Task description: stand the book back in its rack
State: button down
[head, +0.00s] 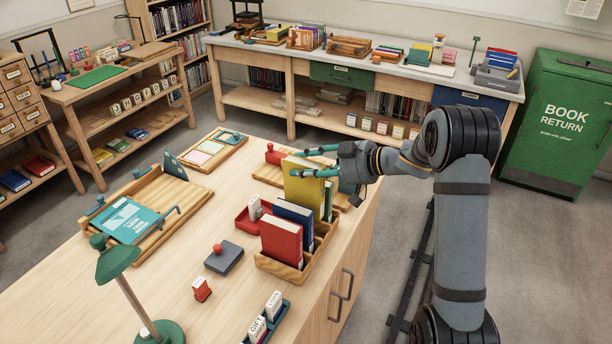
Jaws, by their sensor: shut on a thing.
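My gripper (304,163) is shut on a yellow book (304,188), with its teal fingers at the upper part of the book. The yellow book is upright over the far part of the wooden rack (278,269) on the near table. It reaches higher than the books beside it. Its lower end is hidden behind a blue book (293,220), so I cannot tell whether it touches the rack floor. A red book (281,240) stands at the near end of the rack, with the blue book behind it. A green book (328,199) shows at the right of the yellow one.
A red tray (243,223) sits close left of the rack. A grey stamp pad (224,258), a red stamp (202,289) and a green lamp (118,263) stand nearer. A teal book (125,221) lies on a wooden cradle at left. Bare tabletop lies between them.

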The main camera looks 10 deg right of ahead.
aim_at(306, 187)
jog(key=shift+f+b, duration=2)
jog(key=shift+b, duration=0.45)
jog(key=shift+r+p, duration=0.15)
jog(key=shift+p, duration=0.3)
jog(key=shift+w+p, duration=0.1)
jog(key=shift+p, duration=1.35)
jog(key=shift+f+p, duration=0.2)
jog(key=shift+p, duration=0.7)
jog(key=f+p, duration=0.1)
jog(key=p, duration=0.1)
jog(key=shift+f+p, duration=0.25)
jog(key=shift+p, duration=0.05)
jog(key=shift+f, duration=0.65)
jog(key=shift+p, duration=0.5)
